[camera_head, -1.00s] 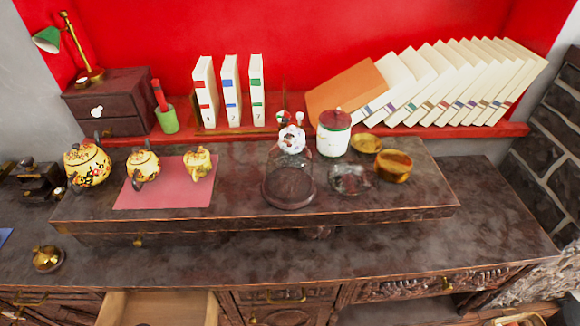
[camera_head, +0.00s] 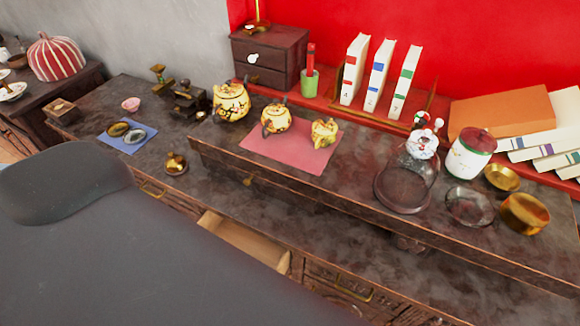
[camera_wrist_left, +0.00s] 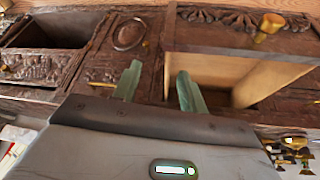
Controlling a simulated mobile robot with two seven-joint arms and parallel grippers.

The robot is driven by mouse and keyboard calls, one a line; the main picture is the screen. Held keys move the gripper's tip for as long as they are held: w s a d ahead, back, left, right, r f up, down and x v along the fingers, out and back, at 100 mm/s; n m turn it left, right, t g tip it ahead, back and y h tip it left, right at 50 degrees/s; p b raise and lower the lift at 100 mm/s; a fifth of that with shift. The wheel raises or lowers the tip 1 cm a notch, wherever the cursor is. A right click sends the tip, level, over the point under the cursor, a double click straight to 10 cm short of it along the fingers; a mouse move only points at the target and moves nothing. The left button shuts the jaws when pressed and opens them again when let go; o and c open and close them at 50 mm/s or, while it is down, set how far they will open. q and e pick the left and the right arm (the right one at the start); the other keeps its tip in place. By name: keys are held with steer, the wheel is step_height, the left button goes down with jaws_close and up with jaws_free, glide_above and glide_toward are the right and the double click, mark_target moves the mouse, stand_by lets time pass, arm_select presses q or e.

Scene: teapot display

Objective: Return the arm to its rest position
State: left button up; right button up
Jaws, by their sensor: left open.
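My left arm (camera_head: 130,250) fills the lower left of the head view as a large dark grey shape and hides part of the cabinet front. Its gripper does not show there. In the left wrist view my left gripper (camera_wrist_left: 160,90) has two green fingertips spread apart with nothing between them. The fingers are in front of the carved cabinet front, beside an open wooden drawer (camera_wrist_left: 212,72). That open drawer (camera_head: 243,240) also shows in the head view, partly behind my arm. My right gripper is in neither view.
Three yellow teapots stand on the raised shelf, two on a pink mat (camera_head: 290,155). A glass dome (camera_head: 403,187), a white jar (camera_head: 470,156) and a brass bowl (camera_head: 524,213) stand to the right. A brass burner (camera_head: 175,165) and a blue mat (camera_head: 143,135) lie near my arm.

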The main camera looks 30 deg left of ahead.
arm_select(q)
steer(key=shift+w+d+f+t+h, duration=0.3)
steer(key=shift+w+f+t, duration=0.35)
steer(key=shift+t, duration=0.4)
steer(key=shift+w+d+f+t+h, duration=0.2)
steer(key=shift+w+d+f+t, duration=0.2)
steer(key=shift+f+t, duration=0.55)
steer(key=shift+r, duration=0.15)
steer(key=shift+c, duration=0.6)
steer(key=shift+s, duration=0.1)
